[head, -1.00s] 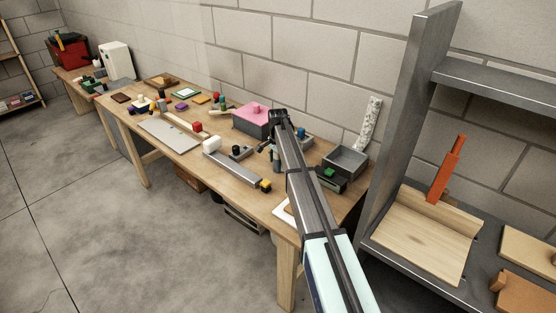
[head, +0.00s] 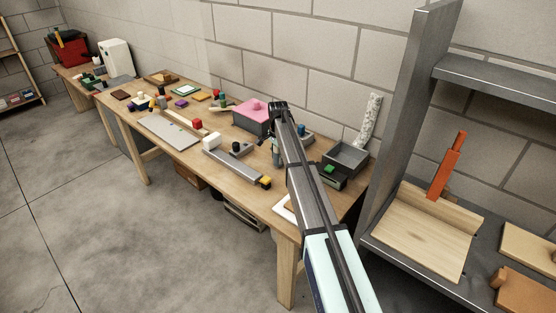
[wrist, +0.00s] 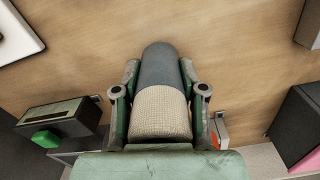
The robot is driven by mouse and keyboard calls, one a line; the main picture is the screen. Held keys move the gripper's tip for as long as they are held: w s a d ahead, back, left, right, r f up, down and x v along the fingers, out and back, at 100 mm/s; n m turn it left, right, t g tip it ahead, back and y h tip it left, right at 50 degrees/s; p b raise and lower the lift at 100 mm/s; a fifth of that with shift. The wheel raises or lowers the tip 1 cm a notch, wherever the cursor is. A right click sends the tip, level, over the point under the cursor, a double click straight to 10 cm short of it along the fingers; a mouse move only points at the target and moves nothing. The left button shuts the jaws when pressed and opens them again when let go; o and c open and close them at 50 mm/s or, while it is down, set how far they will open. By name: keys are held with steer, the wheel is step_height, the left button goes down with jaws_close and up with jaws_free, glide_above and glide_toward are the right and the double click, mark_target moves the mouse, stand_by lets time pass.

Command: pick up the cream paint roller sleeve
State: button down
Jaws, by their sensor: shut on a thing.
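My gripper (wrist: 159,84) is shut on the cream paint roller sleeve (wrist: 160,113) in the wrist view. One finger lies on each side of it. The held cylinder has a cream woven part near the palm and a smooth blue-grey part beyond. In the head view my gripper (head: 276,153) points down over the right half of the workbench. The sleeve is mostly hidden there by my arm, and its height above the bench is hard to judge.
The wooden workbench (head: 185,150) carries a pink-topped box (head: 252,113), a grey tray (head: 346,158) with a speckled upright piece (head: 369,120), and a dark device with a green block (head: 329,168). A metal shelf (head: 400,130) stands at right.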

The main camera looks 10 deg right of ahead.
step_height(320, 180, up, 18)
steer(key=b, duration=0.3)
steer(key=shift+r+b, duration=0.25)
steer(key=shift+b, duration=0.1)
